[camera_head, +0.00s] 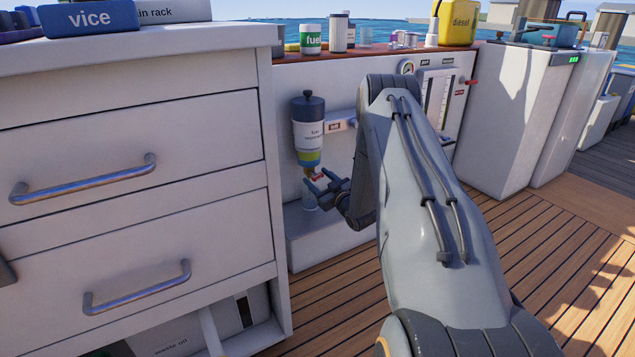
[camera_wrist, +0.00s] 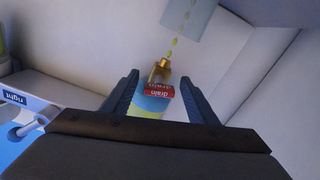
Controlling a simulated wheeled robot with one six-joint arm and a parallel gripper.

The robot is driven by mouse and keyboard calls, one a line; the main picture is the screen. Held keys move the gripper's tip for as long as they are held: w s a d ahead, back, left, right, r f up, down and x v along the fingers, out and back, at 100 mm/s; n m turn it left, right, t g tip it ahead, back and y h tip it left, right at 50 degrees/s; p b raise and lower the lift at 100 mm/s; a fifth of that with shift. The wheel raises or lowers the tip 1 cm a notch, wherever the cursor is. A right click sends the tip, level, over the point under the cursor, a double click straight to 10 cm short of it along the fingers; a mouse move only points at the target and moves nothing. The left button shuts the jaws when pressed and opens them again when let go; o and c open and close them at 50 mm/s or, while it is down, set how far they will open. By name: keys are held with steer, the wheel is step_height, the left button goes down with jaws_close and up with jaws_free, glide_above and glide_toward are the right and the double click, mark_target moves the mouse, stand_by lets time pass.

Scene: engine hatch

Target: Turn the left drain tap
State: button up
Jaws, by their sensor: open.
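The fuel separator (camera_head: 308,136), a dark-topped cylinder with a white label and a yellow-blue bowl, is mounted on the white wall panel. In the wrist view a drain tap (camera_wrist: 160,70) with a brass-coloured end and a red label (camera_wrist: 158,91) reading "drain" sits below the bowl (camera_wrist: 151,105). My gripper (camera_wrist: 160,75) is open, with one finger on each side of the tap and label. Gaps seem to show on both sides. In the head view my gripper (camera_head: 318,181) is just under the separator, partly covering the tap area.
Yellow drops (camera_wrist: 174,42) trail from the tap's end toward a pale see-through square shape (camera_wrist: 194,17). White drawers (camera_head: 130,180) stand close to the left of my gripper.

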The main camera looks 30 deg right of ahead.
steer(key=c, duration=1.1)
steer(key=shift+o, duration=0.2)
steer(key=shift+r+n+p, duration=0.15)
steer(key=shift+n+p, duration=0.55)
steer(key=shift+n, duration=0.2)
steer(key=shift+d+n, duration=0.1)
steer(key=shift+n, duration=0.5)
steer(key=o, duration=1.1)
steer(key=shift+c, duration=0.2)
steer(key=s+p, duration=0.3)
steer(key=s, duration=0.4)
steer(key=shift+s, duration=0.35)
